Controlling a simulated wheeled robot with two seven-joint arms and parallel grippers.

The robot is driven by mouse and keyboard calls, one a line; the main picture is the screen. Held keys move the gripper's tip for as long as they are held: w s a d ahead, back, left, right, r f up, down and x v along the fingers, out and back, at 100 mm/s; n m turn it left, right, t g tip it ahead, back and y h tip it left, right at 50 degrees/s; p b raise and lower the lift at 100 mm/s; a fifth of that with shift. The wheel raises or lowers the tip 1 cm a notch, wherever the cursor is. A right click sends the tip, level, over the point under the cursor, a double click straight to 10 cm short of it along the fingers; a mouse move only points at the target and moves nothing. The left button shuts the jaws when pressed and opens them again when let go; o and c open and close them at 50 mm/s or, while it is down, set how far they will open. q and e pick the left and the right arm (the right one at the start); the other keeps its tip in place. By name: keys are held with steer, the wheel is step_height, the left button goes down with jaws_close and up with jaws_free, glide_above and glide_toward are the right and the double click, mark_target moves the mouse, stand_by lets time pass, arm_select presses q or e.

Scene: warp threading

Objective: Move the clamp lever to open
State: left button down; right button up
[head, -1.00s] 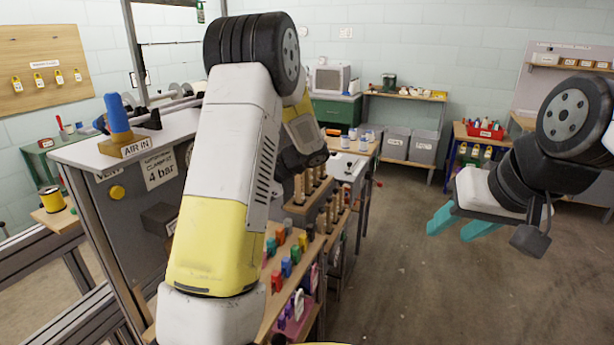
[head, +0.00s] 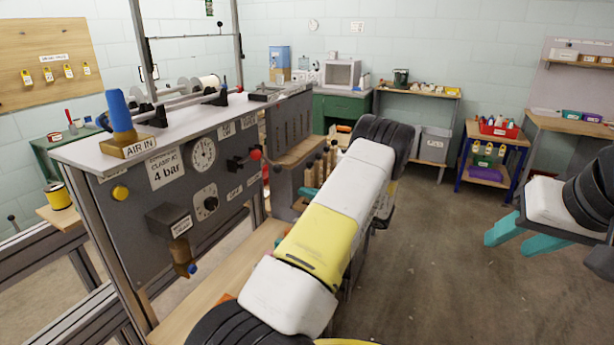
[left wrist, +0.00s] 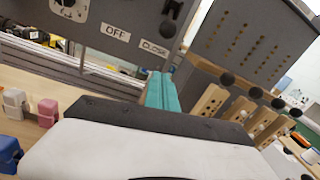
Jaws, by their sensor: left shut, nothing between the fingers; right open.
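A lever with a red knob (head: 256,155) sticks out from a black mount on the grey machine panel (head: 220,215); I take it to be the clamp lever. Labels sit above and below it, too small to read surely. In the left wrist view, the black mount (left wrist: 171,24) shows at the top edge, above the "CLOSE" label (left wrist: 154,48). My left gripper's teal fingers (left wrist: 162,92) are shut and empty, below that label and apart from the lever. In the head view the left gripper (head: 308,191) is mostly hidden behind my arm. My right gripper (head: 513,238) is open and empty at the right.
A gauge (head: 203,153), a dial (head: 206,203) and a blue-tipped brown handle (head: 183,258) are on the panel. The blue air-in lever (head: 120,112) stands on top. Wooden handles (left wrist: 265,120) are right of the left fingers.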

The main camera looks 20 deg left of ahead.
mark_target(267, 160)
arm_select(q)
steer(key=shift+a, duration=0.1)
steer(key=a+r, duration=0.3)
steer(key=a, duration=0.5)
steer(key=shift+w+a+r, duration=0.2)
steer(key=shift+a+r, duration=0.1)
steer(key=shift+r, duration=0.05)
steer(key=shift+d+r, duration=0.1)
